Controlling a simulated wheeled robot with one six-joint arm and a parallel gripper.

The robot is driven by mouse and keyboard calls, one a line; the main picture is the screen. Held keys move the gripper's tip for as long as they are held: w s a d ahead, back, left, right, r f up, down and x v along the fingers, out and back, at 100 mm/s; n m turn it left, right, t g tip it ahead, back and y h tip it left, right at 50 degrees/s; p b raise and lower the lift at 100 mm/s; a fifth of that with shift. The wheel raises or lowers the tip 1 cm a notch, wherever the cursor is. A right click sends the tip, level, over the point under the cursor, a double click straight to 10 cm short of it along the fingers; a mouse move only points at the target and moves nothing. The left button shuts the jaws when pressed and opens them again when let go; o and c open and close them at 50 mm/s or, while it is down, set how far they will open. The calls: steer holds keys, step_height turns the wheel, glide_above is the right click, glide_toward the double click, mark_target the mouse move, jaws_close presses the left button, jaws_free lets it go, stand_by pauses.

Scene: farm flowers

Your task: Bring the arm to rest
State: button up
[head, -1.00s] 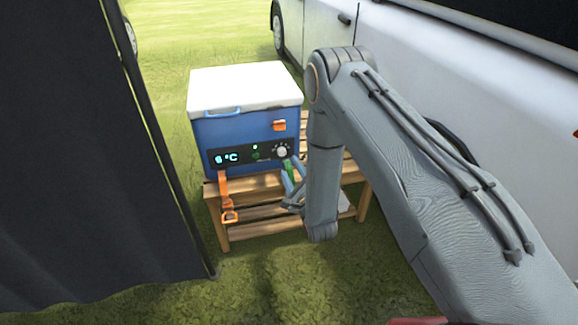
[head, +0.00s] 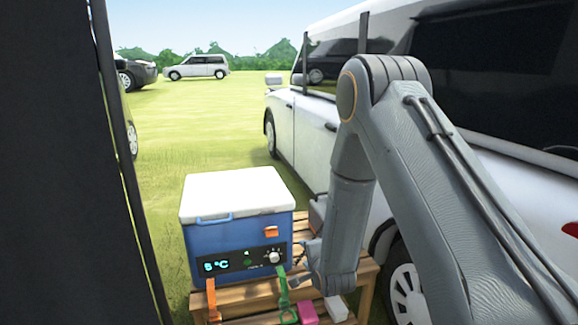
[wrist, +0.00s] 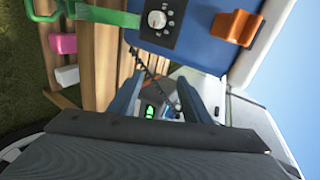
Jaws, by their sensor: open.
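My gripper (head: 308,268) is open and empty in front of the cooler's right front corner in the head view. Its two fingers stand apart in the wrist view (wrist: 158,98). My arm is bent, with the forearm hanging down to the right of the cooler. The blue cooler (head: 228,238) has a shut white lid (head: 236,194), a lit °C display and a round knob (head: 275,257). In the wrist view its front and knob (wrist: 157,20) are close, above the fingers. I cannot tell whether a finger touches it.
The cooler stands on a slatted wooden bench (head: 250,295). An orange strap (head: 212,298) and green strap (head: 285,300) hang in front. A pink block (head: 308,313) and white block (head: 336,308) lie nearby. A white van (head: 300,130) stands right; a dark curtain (head: 60,160) hangs left.

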steer(key=s+d+r+n+g+h, duration=0.1)
steer(key=s+d+r+n+g, duration=0.3)
steer(key=s, duration=0.6)
steer(key=s+d+r+n+g+h, duration=0.15)
steer(key=s+d+r+n, duration=0.35)
steer(key=s, duration=0.5)
steer(key=s+d+r+n+g, duration=0.4)
steer(key=s+d+r+n, duration=0.1)
steer(key=s, duration=0.5)
steer(key=s+a+r+n+g, duration=0.3)
steer(key=s+a+r, duration=0.4)
steer(key=s+a, duration=0.25)
steer(key=d+r+m+p, duration=0.2)
steer(key=d+r+p, duration=0.6)
steer(key=p, duration=0.8)
steer(key=shift+s+d+r+m+p, duration=0.3)
steer(key=shift+d+r+m+p, duration=0.1)
steer(key=shift+d, duration=0.25)
